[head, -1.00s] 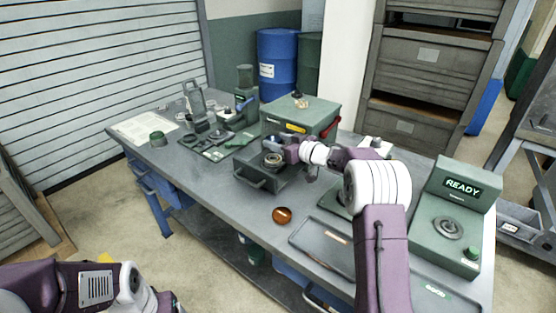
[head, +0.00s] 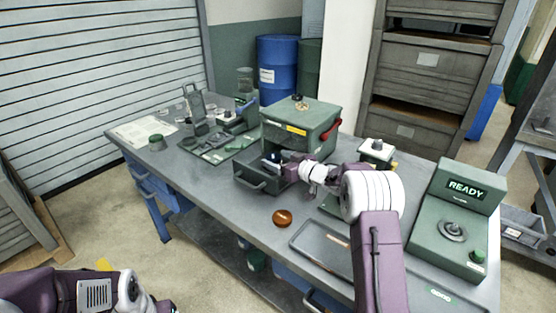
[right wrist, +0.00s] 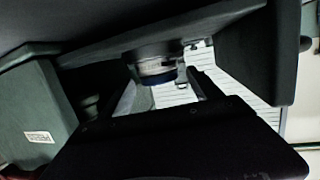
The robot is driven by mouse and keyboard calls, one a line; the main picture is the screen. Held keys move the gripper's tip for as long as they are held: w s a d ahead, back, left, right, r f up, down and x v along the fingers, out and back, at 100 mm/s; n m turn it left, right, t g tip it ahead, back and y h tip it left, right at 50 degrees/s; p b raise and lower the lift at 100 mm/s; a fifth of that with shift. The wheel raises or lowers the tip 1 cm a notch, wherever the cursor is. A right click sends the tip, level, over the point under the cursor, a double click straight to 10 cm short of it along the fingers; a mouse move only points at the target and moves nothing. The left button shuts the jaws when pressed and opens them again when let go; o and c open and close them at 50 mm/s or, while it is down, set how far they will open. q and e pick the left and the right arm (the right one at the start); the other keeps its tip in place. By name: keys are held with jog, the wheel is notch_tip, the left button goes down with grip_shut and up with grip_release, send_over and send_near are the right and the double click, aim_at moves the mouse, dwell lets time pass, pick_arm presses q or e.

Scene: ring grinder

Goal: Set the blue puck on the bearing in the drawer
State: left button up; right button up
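The open drawer (head: 247,184) sticks out from the front of the green machine box (head: 322,119). My right gripper (head: 277,160) reaches into it from the right. A small dark blue and white piece shows at its tip. In the right wrist view, a blue band, seemingly the blue puck (right wrist: 164,79), lies against a silver ring, seemingly the bearing (right wrist: 156,68). That view looks turned over, so the puck seems to be on the bearing. Whether the fingers grip the puck is not clear. My left gripper (head: 166,307) is at the bottom left, mostly out of frame and far from the drawer.
An amber disc (head: 282,217) lies in front of the drawer, beside a flat grey tray (head: 318,246). A READY console (head: 446,222) stands at the right. The front left tabletop is clear.

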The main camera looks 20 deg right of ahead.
jog(key=shift+r, duration=0.25)
jog(key=v, duration=0.7)
jog(key=shift+s+d+p, duration=0.15)
jog(key=shift+p, duration=0.15)
jog(key=b, duration=0.1)
jog(key=s+f+b, duration=0.1)
jog(key=b, duration=0.1)
jog(key=shift+s+d, duration=0.15)
jog(key=shift+d, duration=0.15)
jog(key=b+v, duration=0.2)
jog(key=b, duration=0.2)
jog(key=shift+s+r+b, duration=0.2)
jog(key=shift+s+b, duration=0.05)
jog(key=shift+b, duration=0.05)
jog(key=shift+s+d+r, duration=0.1)
jog(key=shift+s+r, duration=0.05)
jog(key=shift+s+d+r, duration=0.1)
jog(key=shift+s+r, duration=0.1)
jog(key=shift+r, duration=0.1)
